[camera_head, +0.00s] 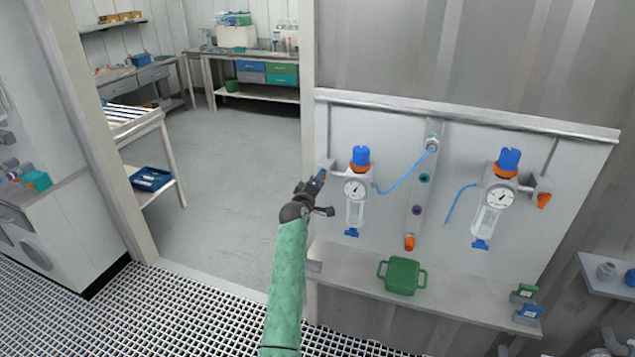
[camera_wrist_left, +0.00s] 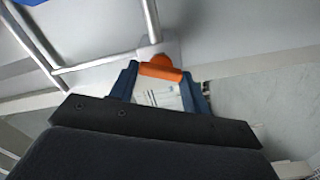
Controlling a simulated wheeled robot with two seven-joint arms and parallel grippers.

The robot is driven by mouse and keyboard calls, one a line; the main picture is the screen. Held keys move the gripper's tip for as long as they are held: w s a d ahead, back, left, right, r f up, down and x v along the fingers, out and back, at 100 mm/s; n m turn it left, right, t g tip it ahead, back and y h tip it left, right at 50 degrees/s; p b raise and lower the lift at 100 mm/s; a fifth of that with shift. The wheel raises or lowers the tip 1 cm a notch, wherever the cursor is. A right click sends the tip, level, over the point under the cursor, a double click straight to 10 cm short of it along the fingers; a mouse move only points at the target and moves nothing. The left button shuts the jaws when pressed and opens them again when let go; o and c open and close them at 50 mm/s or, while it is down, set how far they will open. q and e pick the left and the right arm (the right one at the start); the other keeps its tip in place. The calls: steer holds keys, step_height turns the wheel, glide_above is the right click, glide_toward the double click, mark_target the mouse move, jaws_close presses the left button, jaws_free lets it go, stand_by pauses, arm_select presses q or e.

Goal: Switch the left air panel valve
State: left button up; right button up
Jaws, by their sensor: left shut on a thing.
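The left air panel valve shows in the left wrist view as an orange handle (camera_wrist_left: 163,72) with a round orange hub on a pale fitting. My left gripper (camera_head: 321,175) is at the left end of the wall panel (camera_head: 400,125), beside the left regulator (camera_head: 355,190) with its blue knob and gauge. Its blue fingers are shut on the orange handle, one at each end. In the head view the gripper hides this handle. My right gripper is not in view.
The right regulator (camera_head: 493,205) has a similar valve with an orange handle (camera_head: 543,201) pointing down. A green container (camera_head: 401,275) sits on the shelf (camera_head: 455,301) below the panel. A doorway with open floor (camera_head: 230,160) lies left of the panel.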

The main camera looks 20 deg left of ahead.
arm_select(q)
steer(key=shift+n, duration=0.9)
steer(key=o, duration=1)
steer(key=shift+s, duration=0.1)
